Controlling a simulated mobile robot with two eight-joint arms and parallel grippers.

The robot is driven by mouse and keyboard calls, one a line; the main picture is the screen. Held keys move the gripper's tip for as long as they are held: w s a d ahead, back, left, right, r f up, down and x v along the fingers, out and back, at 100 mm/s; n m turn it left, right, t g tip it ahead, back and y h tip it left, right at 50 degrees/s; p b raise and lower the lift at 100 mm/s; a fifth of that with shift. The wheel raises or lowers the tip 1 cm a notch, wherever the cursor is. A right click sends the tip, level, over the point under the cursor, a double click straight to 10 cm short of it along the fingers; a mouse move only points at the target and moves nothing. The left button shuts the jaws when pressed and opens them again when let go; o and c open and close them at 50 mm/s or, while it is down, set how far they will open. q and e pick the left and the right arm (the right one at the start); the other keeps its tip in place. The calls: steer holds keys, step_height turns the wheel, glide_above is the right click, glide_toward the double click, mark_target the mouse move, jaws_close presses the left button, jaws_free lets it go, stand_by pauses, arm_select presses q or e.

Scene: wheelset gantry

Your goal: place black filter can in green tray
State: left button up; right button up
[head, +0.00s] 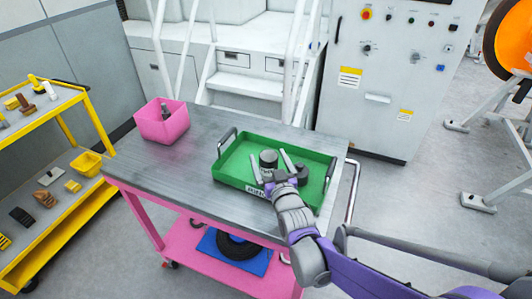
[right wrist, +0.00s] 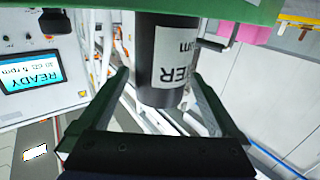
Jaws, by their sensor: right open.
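The black filter can (head: 268,160) stands upright in the green tray (head: 232,169) on the cart. In the right wrist view the can (right wrist: 150,62) appears upside down, with a white label, and the tray's green edge (right wrist: 190,10) runs along the top. My right gripper (head: 268,155) is open, with one finger on each side of the can. In the wrist view its fingers (right wrist: 162,78) show gaps beside the can and do not visibly grip it. The can's lower part is partly hidden by the gripper in the head view. My left gripper is out of view.
A dark round object (head: 301,172) is in the tray beside my right gripper. A pink bin (head: 161,125) stands at the cart's back left. The grey cart top (head: 185,160) is clear between them. A yellow shelf cart (head: 78,215) is at left; a control cabinet (head: 385,110) stands behind.

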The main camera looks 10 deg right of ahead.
steer(key=s, duration=0.8)
steer(key=shift+s+d, duration=0.3)
steer(key=shift+s, duration=0.1)
